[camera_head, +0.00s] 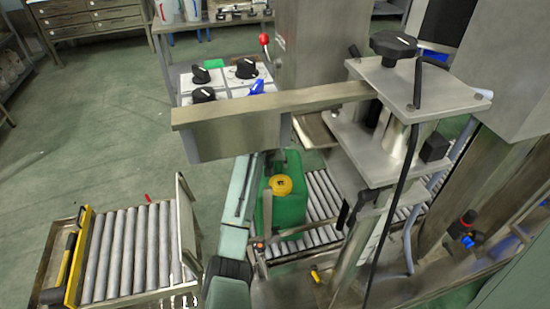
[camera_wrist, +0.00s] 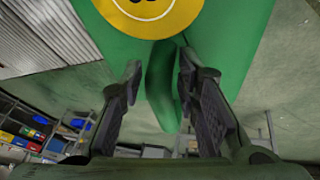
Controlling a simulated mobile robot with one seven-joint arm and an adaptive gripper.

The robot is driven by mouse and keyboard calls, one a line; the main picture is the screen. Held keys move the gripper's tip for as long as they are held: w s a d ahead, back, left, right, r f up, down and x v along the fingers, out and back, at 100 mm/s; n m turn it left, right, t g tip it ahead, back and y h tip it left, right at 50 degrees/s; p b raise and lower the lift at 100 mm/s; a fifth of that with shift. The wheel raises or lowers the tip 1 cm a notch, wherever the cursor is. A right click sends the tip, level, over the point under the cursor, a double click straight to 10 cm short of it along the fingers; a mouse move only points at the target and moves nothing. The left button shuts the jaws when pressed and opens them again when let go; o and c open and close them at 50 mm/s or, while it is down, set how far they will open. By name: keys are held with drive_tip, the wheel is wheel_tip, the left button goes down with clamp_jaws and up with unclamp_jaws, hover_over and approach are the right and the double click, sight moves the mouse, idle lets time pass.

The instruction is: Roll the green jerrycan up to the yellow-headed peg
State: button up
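The green jerrycan (camera_head: 290,210) with a yellow cap (camera_head: 282,185) stands on a roller conveyor (camera_head: 320,195) in the head view. In the wrist view the jerrycan (camera_wrist: 225,40) fills the top, with its handle (camera_wrist: 163,85) between my fingers. My gripper (camera_wrist: 160,78) is open around the handle; a gap shows beside the left finger. In the head view my gripper is mostly hidden behind a metal beam and the jerrycan. A small yellow-headed peg (camera_head: 315,271) sits at the conveyor's near edge, in front of the jerrycan and slightly right.
A metal beam (camera_head: 240,118) and a machine post (camera_head: 390,150) stand close above and right of the jerrycan. A second roller section (camera_head: 130,245) with a yellow bar (camera_head: 75,262) lies left, past a gap. A thin upright with an orange tip (camera_head: 260,246) stands by the jerrycan.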

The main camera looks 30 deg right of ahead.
drive_tip(key=shift+d+f, duration=0.1)
drive_tip(key=shift+f, duration=0.15)
drive_tip(key=shift+c, duration=0.6)
clamp_jaws()
